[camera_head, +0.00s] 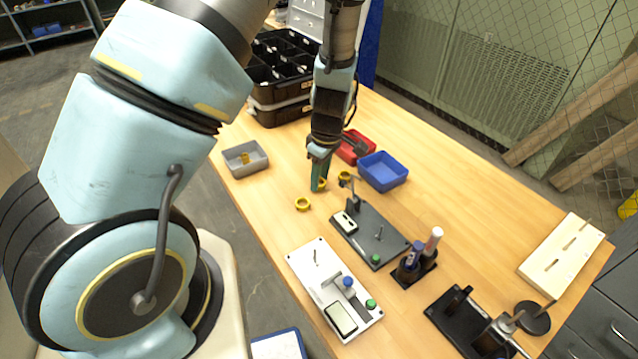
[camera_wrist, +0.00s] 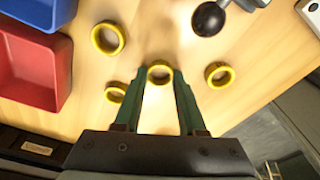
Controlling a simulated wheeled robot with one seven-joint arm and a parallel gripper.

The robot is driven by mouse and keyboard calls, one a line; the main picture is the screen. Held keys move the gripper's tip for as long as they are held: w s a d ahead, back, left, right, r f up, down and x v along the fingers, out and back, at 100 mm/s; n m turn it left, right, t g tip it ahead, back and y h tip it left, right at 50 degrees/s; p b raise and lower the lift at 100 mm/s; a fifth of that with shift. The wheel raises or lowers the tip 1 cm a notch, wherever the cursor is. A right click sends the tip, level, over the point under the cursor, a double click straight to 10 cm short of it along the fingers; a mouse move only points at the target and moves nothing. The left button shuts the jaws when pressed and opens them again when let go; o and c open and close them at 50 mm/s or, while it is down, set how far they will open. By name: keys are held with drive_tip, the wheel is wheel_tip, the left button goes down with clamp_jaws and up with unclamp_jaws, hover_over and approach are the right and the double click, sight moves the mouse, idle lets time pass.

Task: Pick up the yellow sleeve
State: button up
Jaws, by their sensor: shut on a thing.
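A yellow sleeve (camera_wrist: 160,67), a short ring, sits between the fingertips of my gripper (camera_wrist: 160,75) in the wrist view. The fingers are shut on its two sides. In the head view my gripper (camera_head: 320,186) points down at the table, with the yellow of the sleeve (camera_head: 323,184) showing at the fingertips. I cannot tell whether the sleeve is clear of the table. Other yellow sleeves lie loose around it: one to the right (camera_wrist: 219,85), one at upper left (camera_wrist: 97,40), and one partly behind the left finger (camera_wrist: 108,93).
A blue bin (camera_head: 383,184) and a red bin (camera_head: 347,157) stand close beyond my gripper. A grey bin (camera_head: 237,170) with something yellow inside is to the left. A dark fixture plate (camera_head: 375,228) and a white plate (camera_head: 312,270) lie nearer. The table's right-hand middle is clear.

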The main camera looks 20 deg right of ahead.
clamp_jaws()
drive_tip(key=shift+r, duration=0.1)
wheel_tip(320, 180, up, 10)
drive_tip(key=b, duration=0.1)
idle(0.4)
